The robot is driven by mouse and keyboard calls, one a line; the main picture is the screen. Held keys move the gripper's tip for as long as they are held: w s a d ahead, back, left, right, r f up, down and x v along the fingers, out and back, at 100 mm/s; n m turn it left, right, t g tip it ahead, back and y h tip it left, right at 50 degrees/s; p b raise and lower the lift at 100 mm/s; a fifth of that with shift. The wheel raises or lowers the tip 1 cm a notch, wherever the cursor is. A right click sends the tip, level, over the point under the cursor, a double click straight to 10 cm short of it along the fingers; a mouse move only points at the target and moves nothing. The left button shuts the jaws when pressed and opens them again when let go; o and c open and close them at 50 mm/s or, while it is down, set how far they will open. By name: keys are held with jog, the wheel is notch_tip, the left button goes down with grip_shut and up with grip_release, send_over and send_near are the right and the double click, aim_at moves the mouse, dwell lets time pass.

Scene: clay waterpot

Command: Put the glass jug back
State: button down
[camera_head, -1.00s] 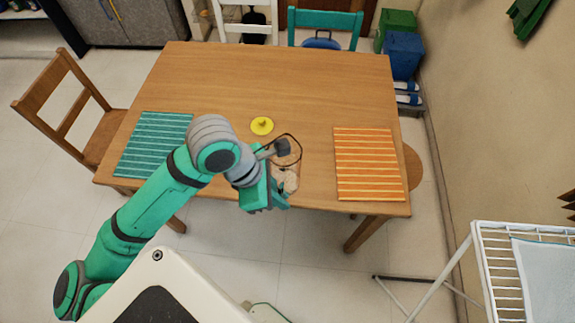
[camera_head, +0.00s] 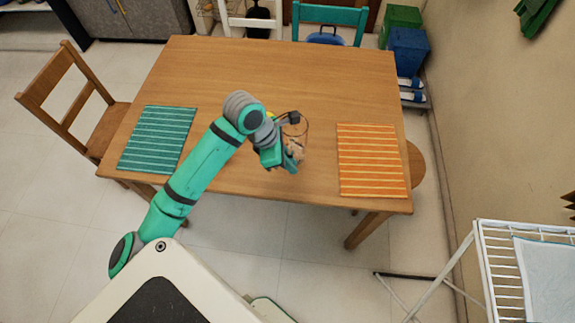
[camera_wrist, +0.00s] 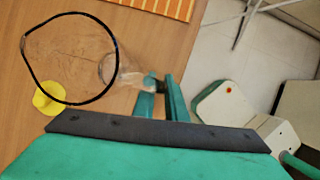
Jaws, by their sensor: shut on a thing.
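The clear glass jug (camera_head: 300,133) with a dark rim is at the middle of the table in the head view. In the wrist view I look onto its round black-edged mouth (camera_wrist: 117,50), and its handle side faces my gripper. My gripper (camera_head: 290,160) is shut on the jug at the near side; its green fingers also show in the wrist view (camera_wrist: 161,99). I cannot tell whether the jug's base touches the table. A yellow lid (camera_wrist: 47,98) lies beside the jug's mouth in the wrist view; my arm mostly hides it in the head view.
The wooden table (camera_head: 235,75) has a teal striped mat (camera_head: 157,140) at left and an orange striped mat (camera_head: 370,160) at right. The table's far half is clear. A wooden chair (camera_head: 75,100) stands at left, and a white rack (camera_head: 500,265) stands at lower right.

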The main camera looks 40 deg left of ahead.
jog(key=shift+w+a+f, duration=0.1)
jog(key=shift+w+f, duration=0.15)
jog(key=shift+f, duration=0.1)
jog(key=shift+a+f, duration=0.2)
jog(key=shift+f, duration=1.5)
jog(key=c, duration=1.8)
grip_release()
jog(key=shift+r, duration=0.1)
jog(key=v, duration=1.2)
jog(key=shift+d+r, duration=0.1)
jog(key=shift+r, duration=0.05)
